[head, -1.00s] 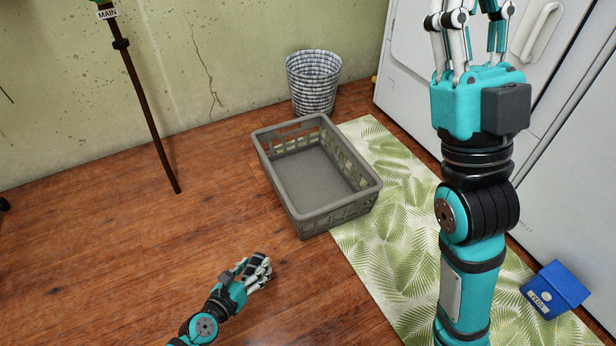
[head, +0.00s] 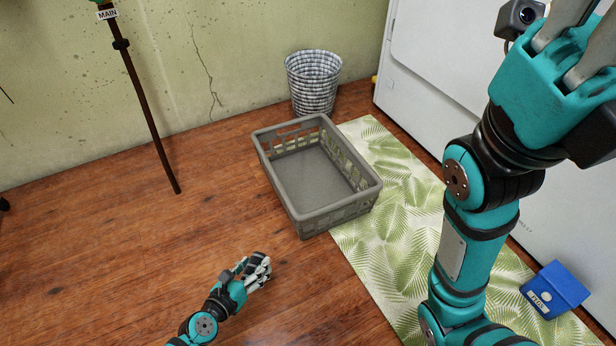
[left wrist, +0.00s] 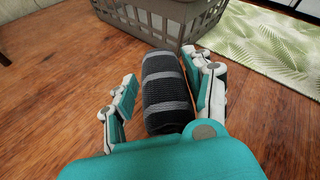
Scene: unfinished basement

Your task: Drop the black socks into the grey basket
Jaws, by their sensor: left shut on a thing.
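The black socks (left wrist: 166,90), a dark roll with grey stripes, lie between the fingers of my left gripper (left wrist: 160,92) in the left wrist view. In the head view my left gripper (head: 258,270) is low over the floor, to the lower left of the basket, with the socks mostly hidden by its fingers. It is shut on the socks. The grey basket (head: 343,213) stands on the floor, partly on the mat, and looks empty. It also shows at the top of the left wrist view (left wrist: 150,22). My right gripper (head: 568,50) is raised at the upper right, its fingertips cut off by the frame.
A checked wastebasket (head: 313,85) stands behind the basket by the wall. A green leaf mat (head: 385,180) runs along the white appliances (head: 440,85) on the right. A blue box (head: 556,290) sits at the lower right.

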